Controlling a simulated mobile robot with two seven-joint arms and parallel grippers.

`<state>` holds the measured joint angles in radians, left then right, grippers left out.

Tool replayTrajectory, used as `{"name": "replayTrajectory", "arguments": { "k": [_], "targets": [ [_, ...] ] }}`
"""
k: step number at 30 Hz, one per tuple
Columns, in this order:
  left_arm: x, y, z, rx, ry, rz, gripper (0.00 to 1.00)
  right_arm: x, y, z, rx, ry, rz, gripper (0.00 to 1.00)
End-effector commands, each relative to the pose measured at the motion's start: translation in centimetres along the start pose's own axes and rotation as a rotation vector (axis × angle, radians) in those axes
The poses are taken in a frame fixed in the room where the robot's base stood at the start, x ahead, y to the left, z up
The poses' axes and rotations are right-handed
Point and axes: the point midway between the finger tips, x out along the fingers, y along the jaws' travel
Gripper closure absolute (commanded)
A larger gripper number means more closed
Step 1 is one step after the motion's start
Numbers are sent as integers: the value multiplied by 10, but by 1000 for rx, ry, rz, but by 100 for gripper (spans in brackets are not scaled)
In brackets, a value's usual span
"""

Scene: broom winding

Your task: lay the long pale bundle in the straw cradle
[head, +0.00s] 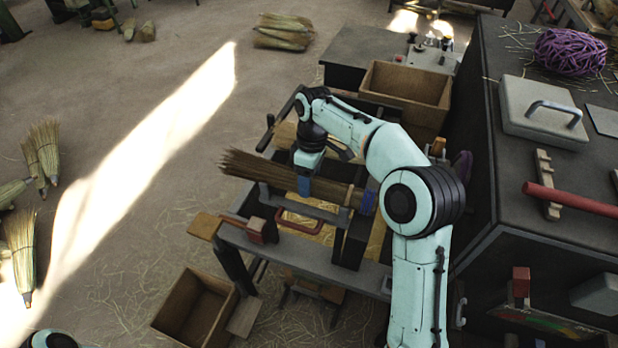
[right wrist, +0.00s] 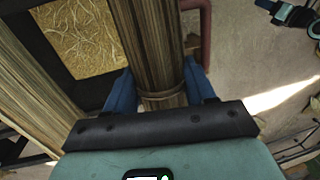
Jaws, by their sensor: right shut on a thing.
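A long pale brown bundle (head: 258,167) lies slantwise over the dark work frame in the head view, frayed at its left end and with a blue part near its right end. My right gripper (head: 306,185) is shut around it from above. In the right wrist view the bundle (right wrist: 155,45) passes between the blue fingers (right wrist: 163,92). A straw-lined bed (right wrist: 85,40), which looks like the cradle, shows beside the bundle; much of it is hidden in the head view. My left gripper (right wrist: 280,10) seems to show small at the wrist view's upper right, its jaws unclear.
Another thick bundle (right wrist: 35,75) lies beside the held one. A red handle (head: 300,223) stands at the frame's near side. Wooden boxes stand behind (head: 405,86) and in front (head: 195,308). A dark cabinet (head: 545,190) blocks the right.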

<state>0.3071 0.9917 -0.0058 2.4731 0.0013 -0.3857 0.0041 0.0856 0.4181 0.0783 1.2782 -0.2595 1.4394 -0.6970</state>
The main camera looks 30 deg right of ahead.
Motion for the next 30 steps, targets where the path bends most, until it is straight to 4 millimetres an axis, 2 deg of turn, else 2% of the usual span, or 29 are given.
{"name": "replayTrajectory", "arguments": {
  "k": [10, 11, 12, 13, 23, 26, 30],
  "targets": [
    [0, 0, 0, 0, 0, 0, 57, 0, 0, 0, 0, 0, 0, 77],
    [0, 0, 0, 0, 0, 0, 57, 0, 0, 0, 0, 0, 0, 36],
    [0, 0, 0, 0, 0, 0, 57, 0, 0, 0, 0, 0, 0, 23],
    [0, 0, 0, 0, 0, 0, 57, 0, 0, 0, 0, 0, 0, 16],
    [-1, 1, -1, 0, 1, 0, 57, -3, 0, 0, 0, 0, 0, 16],
    [-5, 3, -3, 1, 4, 1, 57, -13, 0, -1, 0, 2, 2, 16],
    [-15, 9, -10, 5, 13, 5, 57, -42, 1, -2, 0, 5, 4, 16]
  ]
}}
